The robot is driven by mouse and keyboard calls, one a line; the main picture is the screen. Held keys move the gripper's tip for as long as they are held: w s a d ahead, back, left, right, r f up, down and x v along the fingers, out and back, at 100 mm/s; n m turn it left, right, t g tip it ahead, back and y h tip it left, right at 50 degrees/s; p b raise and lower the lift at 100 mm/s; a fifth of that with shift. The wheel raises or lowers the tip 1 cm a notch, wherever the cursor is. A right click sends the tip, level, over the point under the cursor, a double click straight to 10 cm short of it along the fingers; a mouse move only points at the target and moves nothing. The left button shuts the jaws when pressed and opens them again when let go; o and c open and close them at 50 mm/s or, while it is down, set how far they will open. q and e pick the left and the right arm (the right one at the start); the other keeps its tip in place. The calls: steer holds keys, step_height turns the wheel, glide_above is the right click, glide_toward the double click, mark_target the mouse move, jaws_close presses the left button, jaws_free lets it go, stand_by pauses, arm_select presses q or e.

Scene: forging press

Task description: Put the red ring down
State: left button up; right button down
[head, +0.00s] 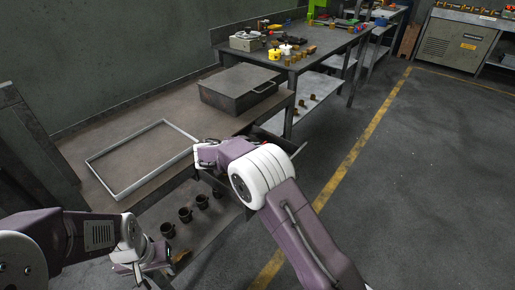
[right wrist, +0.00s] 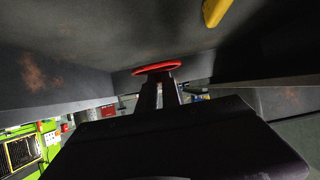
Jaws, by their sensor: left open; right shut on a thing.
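The red ring (right wrist: 157,68) shows in the right wrist view as a thin, flattened oval at the fingertips of my right gripper (right wrist: 160,82). My right gripper is shut on it. Dark walls and a dark flat surface surround the ring there; I cannot tell whether it touches them. In the head view my right wrist hides the gripper, and the ring cannot be made out clearly. My left gripper (head: 152,277) is at the bottom left of the head view, open, low beside the lower shelf and away from the ring.
A bench (head: 180,125) carries a thin metal frame (head: 108,187) and a dark lidded box (head: 238,88). Several dark cups (head: 185,214) stand below it. A yellow piece (right wrist: 214,12) is near the ring. A cluttered table (head: 330,50) stands behind. Floor at right is clear.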

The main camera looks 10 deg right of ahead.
steer(key=shift+f+b, duration=0.6)
steer(key=shift+b, duration=0.25)
steer(key=c, duration=1.5)
jaws_free()
steer(key=shift+c, duration=0.2)
steer(key=shift+r, duration=0.1)
steer(key=r+p, duration=0.2)
steer(key=p, duration=0.1)
steer(key=v, duration=1.1)
steer(key=shift+s+a+f, duration=0.2)
steer(key=shift+s+a, duration=0.05)
steer(key=shift+a, duration=0.1)
